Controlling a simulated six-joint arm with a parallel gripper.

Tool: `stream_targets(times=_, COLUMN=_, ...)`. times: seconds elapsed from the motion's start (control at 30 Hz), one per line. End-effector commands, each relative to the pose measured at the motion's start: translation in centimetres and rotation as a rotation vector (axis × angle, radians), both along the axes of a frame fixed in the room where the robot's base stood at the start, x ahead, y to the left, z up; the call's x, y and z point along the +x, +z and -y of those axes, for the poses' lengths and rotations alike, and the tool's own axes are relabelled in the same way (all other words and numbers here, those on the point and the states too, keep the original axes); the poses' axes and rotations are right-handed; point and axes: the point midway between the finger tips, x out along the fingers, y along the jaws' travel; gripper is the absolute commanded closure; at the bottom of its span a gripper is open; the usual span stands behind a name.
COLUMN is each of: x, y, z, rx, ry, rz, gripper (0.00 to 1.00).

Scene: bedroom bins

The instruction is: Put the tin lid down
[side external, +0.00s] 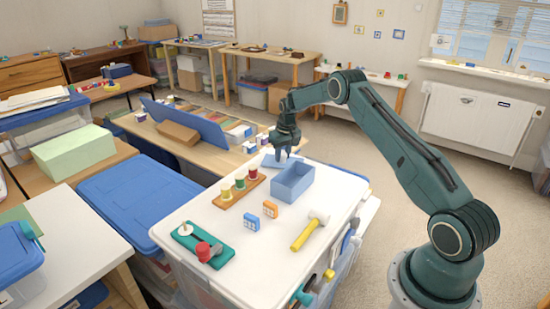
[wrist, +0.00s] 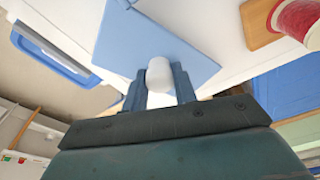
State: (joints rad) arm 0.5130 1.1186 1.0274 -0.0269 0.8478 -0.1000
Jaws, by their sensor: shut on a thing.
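The tin lid (side external: 275,161) is a flat light blue square, just behind the open blue tin (side external: 292,184) at the back edge of the white worktop. In the wrist view the lid (wrist: 120,45) spreads beyond my fingers, with a white knob (wrist: 160,72) between them. My gripper (side external: 284,152) is shut on that knob and points down. The tin stands open and uncovered. I cannot tell whether the lid touches the worktop or hangs just above it.
A wooden rack with coloured spools (side external: 239,187) stands left of the tin. Orange (side external: 270,209) and blue (side external: 251,222) small blocks, a yellow-handled mallet (side external: 308,232) and a green board (side external: 203,246) lie nearer. Bare white worktop lies between them.

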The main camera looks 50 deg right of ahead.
Motion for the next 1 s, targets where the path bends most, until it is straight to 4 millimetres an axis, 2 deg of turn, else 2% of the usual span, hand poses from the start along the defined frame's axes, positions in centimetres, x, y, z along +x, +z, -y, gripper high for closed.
stream_targets(times=0.27, x=0.0, y=-0.2, z=0.0, rx=0.0, ry=0.0, rz=0.0, gripper=0.95)
stream_targets(times=0.3, x=0.0, y=-0.3, z=0.0, rx=0.0, ry=0.0, rz=0.0, gripper=0.7)
stream_targets(times=0.4, x=0.0, y=-0.3, z=0.0, rx=0.0, ry=0.0, rz=0.0, gripper=0.51)
stream_targets(times=0.77, x=0.0, y=-0.1, z=0.0, rx=0.0, ry=0.0, rz=0.0, gripper=0.51)
stream_targets(times=1.0, x=-0.1, y=1.3, z=-0.1, rx=0.0, ry=0.0, rz=0.001, gripper=0.51)
